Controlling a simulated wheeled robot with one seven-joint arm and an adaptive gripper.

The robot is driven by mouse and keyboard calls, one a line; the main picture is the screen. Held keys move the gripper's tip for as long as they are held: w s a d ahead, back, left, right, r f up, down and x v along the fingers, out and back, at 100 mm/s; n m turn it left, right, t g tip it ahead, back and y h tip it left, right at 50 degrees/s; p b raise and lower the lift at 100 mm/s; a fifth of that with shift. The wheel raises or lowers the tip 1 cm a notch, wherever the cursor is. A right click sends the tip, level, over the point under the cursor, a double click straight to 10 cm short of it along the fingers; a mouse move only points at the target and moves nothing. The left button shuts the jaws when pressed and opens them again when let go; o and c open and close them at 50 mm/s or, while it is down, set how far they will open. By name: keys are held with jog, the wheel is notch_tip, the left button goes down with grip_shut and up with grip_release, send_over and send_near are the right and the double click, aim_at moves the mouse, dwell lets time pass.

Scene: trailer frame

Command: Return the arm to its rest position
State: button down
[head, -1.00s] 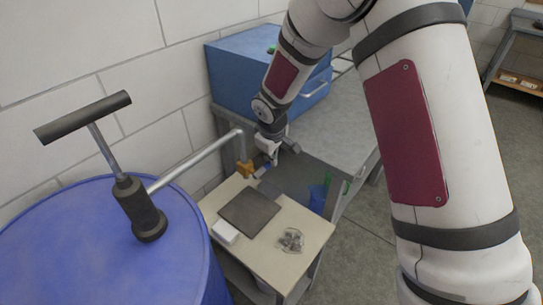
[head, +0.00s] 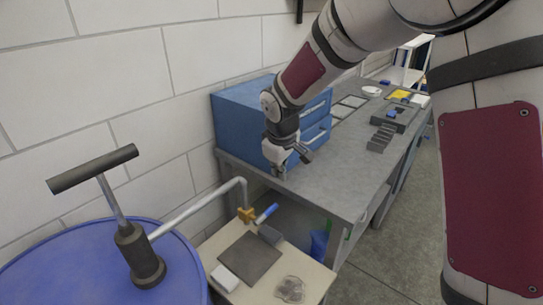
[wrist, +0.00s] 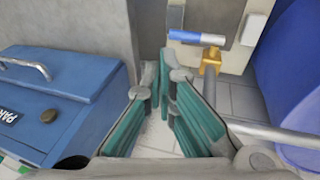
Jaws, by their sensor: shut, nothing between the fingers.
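My gripper (head: 280,172) is at the end of my white arm, in front of the blue drawer cabinet and near the left end of the grey workbench. It points down. In the wrist view its teal fingers (wrist: 166,78) come together at the tips and are shut on nothing. The wrist view looks down past the fingers at the floor, with the brass tap (wrist: 211,60) and a blue-and-white cylinder (wrist: 197,38) ahead of the fingertips, apart from them.
A blue cabinet (head: 245,120) stands close behind the gripper on the workbench (head: 345,170). A blue drum (head: 80,265) with a hand pump (head: 133,245) stands left, its spout pipe reaching toward the small table (head: 307,266), which holds a dark mat (head: 250,258). Floor is clear on the right.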

jog(key=s+d+r+m, duration=0.2)
jog(key=s+d+r, duration=0.2)
jog(key=s+r, duration=0.35)
jog(key=s+d+r+m, duration=0.3)
jog(key=s+d+r, duration=0.25)
jog(key=s, duration=0.25)
jog(key=s+d+r+m, duration=0.1)
jog(key=s+m, duration=0.3)
jog(key=s, duration=1.4)
jog(key=shift+s+d+r+t, duration=0.15)
jog(key=shift+d+r+t, duration=0.25)
jog(key=shift+d, duration=0.15)
